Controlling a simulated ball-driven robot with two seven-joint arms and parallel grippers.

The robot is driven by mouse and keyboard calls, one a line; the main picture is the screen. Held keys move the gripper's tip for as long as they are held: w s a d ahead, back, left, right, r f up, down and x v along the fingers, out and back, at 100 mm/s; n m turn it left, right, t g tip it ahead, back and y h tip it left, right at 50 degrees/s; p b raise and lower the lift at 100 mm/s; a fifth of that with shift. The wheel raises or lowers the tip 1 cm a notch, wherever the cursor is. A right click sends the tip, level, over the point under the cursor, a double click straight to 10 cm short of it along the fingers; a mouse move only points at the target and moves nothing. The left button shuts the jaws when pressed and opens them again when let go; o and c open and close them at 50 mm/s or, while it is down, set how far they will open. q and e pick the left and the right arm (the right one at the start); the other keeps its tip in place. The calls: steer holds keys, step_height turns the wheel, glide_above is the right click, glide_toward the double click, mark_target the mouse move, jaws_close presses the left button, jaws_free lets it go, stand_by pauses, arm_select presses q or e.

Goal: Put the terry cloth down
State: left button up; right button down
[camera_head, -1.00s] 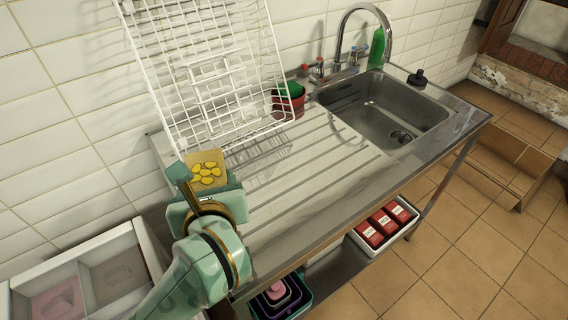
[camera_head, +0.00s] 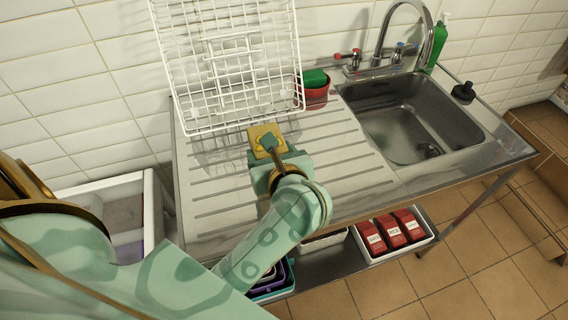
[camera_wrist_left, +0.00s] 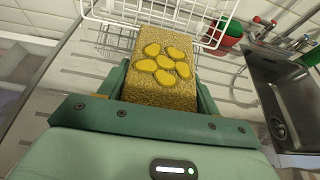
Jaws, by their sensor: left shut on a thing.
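The terry cloth is a folded tan-yellow block with a yellow flower pattern (camera_wrist_left: 160,85). My left gripper (camera_wrist_left: 158,95) is shut on it, one finger at each side. In the head view the cloth (camera_head: 264,133) shows just beyond the left gripper (camera_head: 272,150), over the ribbed steel drainboard (camera_head: 330,165). I cannot tell whether the cloth touches the drainboard. The fingers hide part of it. My right gripper does not show.
A white wire rack (camera_head: 228,60) leans on the wall behind the drainboard. A red pot (camera_head: 317,97) with a green thing in it stands right of the rack. The sink (camera_head: 410,125) is at the right. Red boxes (camera_head: 390,232) sit in a white tray below. The middle drainboard is clear.

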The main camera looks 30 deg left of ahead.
arm_select(q)
steer(key=w+f+b, duration=0.2)
steer(key=f, duration=0.1)
steer(key=w+f+b, duration=0.1)
steer(key=shift+w+a+f, duration=0.35)
steer(key=shift+a+f, duration=0.05)
steer(key=shift+w+a+f+b, duration=0.1)
steer(key=shift+w+f+b, duration=0.35)
steer(key=shift+b, duration=0.25)
steer(key=shift+w+f+b, duration=0.55)
steer(key=shift+w+b, duration=0.1)
steer(key=shift+b, duration=0.05)
step_height(320, 180, down, 3)
steer(key=shift+r+b, duration=0.1)
steer(key=shift+b, duration=1)
steer(key=shift+r, duration=0.15)
steer(key=shift+s, duration=0.1)
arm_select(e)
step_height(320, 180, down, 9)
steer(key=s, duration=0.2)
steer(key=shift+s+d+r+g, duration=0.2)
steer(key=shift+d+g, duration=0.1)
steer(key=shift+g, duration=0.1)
